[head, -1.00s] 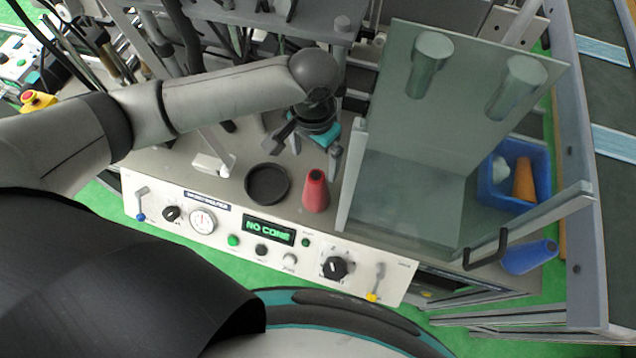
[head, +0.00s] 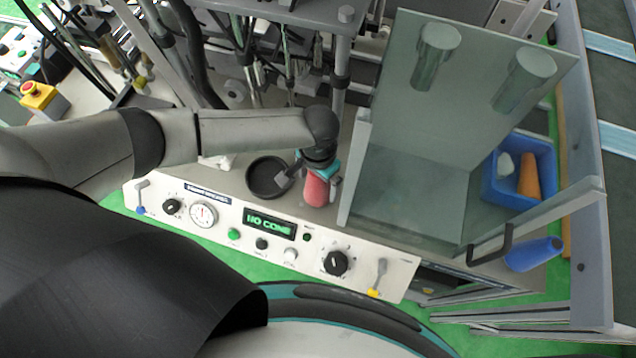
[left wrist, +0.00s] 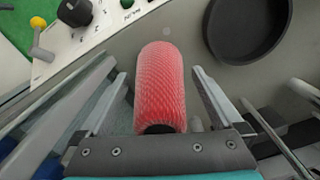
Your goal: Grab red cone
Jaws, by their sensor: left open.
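The red cone (head: 317,189) stands on the grey machine top, just right of a round black dish. My left gripper (head: 313,182) is at the cone, coming from above and behind, and hides its upper part in the head view. In the left wrist view the red cone (left wrist: 160,85) has a mesh-like surface and lies between the two open fingers of my left gripper (left wrist: 160,98). A gap shows on both sides of the cone. My right gripper is not in view.
The black dish (head: 268,187) sits close left of the cone. A clear guard panel (head: 410,195) stands to the right. Beyond it are a blue bin (head: 492,190) with an orange cone (head: 529,175) and a blue cone (head: 535,254). The front panel (head: 205,214) has knobs and a "NO CONE" display.

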